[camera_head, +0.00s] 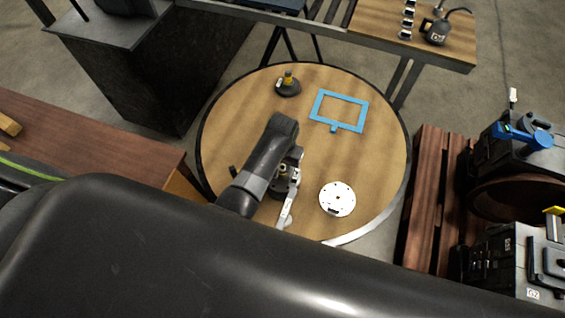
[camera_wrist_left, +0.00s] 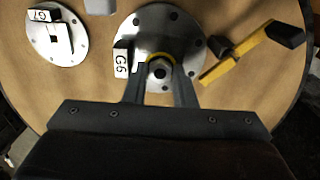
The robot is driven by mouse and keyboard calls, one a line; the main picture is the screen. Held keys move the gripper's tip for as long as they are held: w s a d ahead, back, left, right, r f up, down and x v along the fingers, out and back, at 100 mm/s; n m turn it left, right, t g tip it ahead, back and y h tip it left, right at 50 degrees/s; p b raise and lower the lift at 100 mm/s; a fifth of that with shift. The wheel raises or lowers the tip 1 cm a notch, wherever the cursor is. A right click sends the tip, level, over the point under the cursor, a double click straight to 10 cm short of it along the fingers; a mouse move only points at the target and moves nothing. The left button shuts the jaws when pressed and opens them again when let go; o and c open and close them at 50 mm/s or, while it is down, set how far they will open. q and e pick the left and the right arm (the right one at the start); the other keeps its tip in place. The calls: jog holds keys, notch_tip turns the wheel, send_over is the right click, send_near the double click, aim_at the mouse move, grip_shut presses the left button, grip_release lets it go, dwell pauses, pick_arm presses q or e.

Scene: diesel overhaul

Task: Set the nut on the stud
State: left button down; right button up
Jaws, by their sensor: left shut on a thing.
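My left gripper (camera_head: 287,178) is over the near part of the round table. In the left wrist view its fingers (camera_wrist_left: 160,75) are shut on a small dark nut (camera_wrist_left: 159,69) with a round hole. The nut is in line with the middle of a round grey flange (camera_wrist_left: 143,28) tagged G6, with a yellow ring around the centre. The stud is hidden under the nut and fingers, and I cannot tell whether the nut touches it. My right gripper is not in view.
A white disc (camera_head: 337,199) lies right of the gripper. The table's right side (camera_head: 385,160) is clear.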

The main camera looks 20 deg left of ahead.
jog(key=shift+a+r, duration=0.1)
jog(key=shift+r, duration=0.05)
pick_arm(q)
jog(key=shift+f, duration=0.6)
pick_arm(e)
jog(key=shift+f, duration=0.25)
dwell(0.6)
pick_arm(q)
jog(key=c, duration=1.1)
grip_release()
